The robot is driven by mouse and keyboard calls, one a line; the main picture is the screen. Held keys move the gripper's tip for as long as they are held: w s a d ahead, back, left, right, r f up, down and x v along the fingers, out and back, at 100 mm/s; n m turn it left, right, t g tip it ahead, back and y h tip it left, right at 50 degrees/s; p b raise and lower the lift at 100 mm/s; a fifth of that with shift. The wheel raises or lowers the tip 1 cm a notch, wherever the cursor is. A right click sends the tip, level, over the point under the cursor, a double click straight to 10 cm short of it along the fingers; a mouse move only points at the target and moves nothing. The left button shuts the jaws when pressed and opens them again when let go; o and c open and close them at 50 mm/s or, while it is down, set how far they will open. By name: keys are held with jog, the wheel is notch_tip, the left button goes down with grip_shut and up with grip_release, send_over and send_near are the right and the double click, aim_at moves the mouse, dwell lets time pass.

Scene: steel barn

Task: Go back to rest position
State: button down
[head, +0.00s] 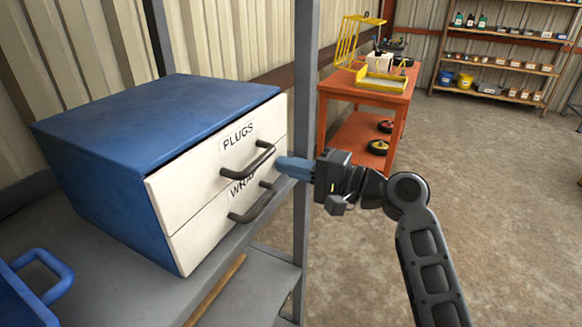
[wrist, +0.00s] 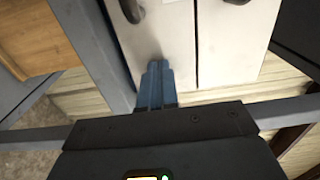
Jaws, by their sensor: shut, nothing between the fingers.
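My gripper (head: 284,166) is shut and empty, with its blue fingers pointing left in the head view. Its tips are close to the handles of a blue cabinet (head: 150,115) with two white drawers. The upper drawer (head: 205,170) is labelled PLUGS and the lower drawer (head: 215,225) has a partly hidden label. I cannot tell whether the fingertips touch a handle. In the wrist view the shut fingers (wrist: 156,75) lie in front of the white drawer fronts (wrist: 180,40), near a dark handle (wrist: 132,10).
The cabinet stands on a grey metal shelf (head: 100,290) with an upright post (head: 307,80) just behind my gripper. A blue bin (head: 25,300) sits at the lower left. An orange cart (head: 350,88) and a stocked wooden rack (head: 500,66) stand farther back. Open floor lies to the right.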

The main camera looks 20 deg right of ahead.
jog(key=v, duration=0.7)
jog(key=shift+s+d+b, duration=0.25)
jog(key=shift+b, duration=0.2)
